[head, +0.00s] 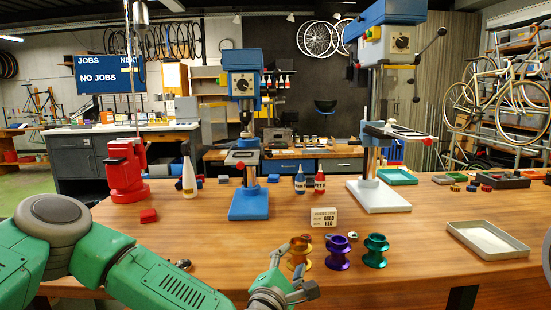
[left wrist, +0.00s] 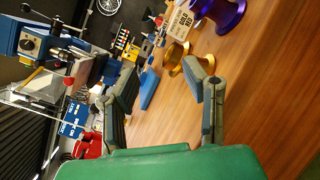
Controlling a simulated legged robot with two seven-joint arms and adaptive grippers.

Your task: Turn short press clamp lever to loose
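The short press (head: 243,85) is the smaller blue drill press left of centre on the bench. My left gripper (head: 292,272) is open and empty, low in front of the press, close to the gold spool (head: 299,254). My right gripper is out of view.
Purple (head: 338,252) and green (head: 375,250) spools stand right of the gold one. A small sign (head: 323,217) and two bottles stand behind them. The tall press (head: 379,195) is to the right. A white bottle (head: 189,178) and red machine (head: 126,172) are left. A tray (head: 455,228) lies right.

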